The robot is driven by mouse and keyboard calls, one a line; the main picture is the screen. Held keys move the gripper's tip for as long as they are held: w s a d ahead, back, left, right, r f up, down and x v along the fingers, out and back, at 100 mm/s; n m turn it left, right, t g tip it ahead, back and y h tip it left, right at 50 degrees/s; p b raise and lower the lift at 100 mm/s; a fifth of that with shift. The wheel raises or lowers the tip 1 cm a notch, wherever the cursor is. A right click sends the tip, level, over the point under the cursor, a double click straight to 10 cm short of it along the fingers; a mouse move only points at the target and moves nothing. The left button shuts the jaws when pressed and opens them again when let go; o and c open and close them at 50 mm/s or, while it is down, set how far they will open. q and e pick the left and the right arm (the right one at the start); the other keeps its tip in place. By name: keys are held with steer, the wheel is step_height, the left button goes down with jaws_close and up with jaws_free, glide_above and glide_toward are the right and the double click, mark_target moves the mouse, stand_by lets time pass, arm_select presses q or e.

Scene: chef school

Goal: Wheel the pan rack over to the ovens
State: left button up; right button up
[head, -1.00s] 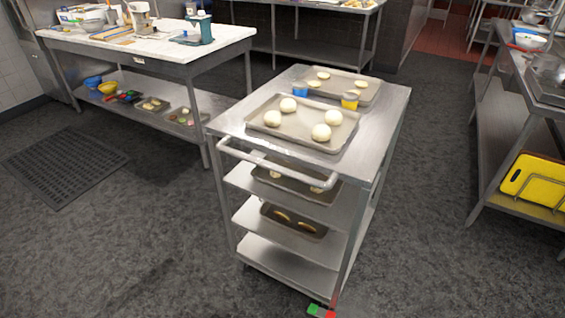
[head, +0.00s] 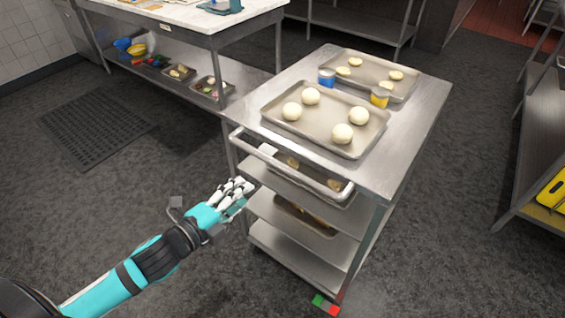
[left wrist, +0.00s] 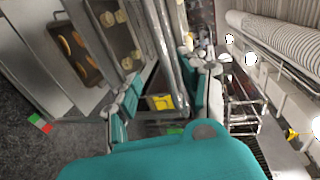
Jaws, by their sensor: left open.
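The pan rack (head: 408,130) is a steel trolley with a flat top, several shelves below and a push handle (head: 327,187) on its near side. It holds trays of dough balls on top and trays of baked pieces on the shelves. My left gripper (head: 241,192) is open and empty, just left of the rack and below the handle's left end, apparently apart from it. In the left wrist view the handle's metal bar (left wrist: 165,47) runs toward the space between the open fingers (left wrist: 165,85). My right gripper is out of view. I cannot make out any ovens.
A worktable (head: 205,22) with bowls and trays on its lower shelf stands close on the rack's left. Another steel table (head: 540,130) with a yellow board (head: 553,192) is at the right. Dark floor is free in front, around a floor grate (head: 95,128).

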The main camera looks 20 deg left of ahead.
mark_target(278, 168)
arm_select(q)
steer(key=p+x, duration=0.1)
steer(key=x, duration=1.5)
steer(key=shift+p, duration=0.4)
jaws_close()
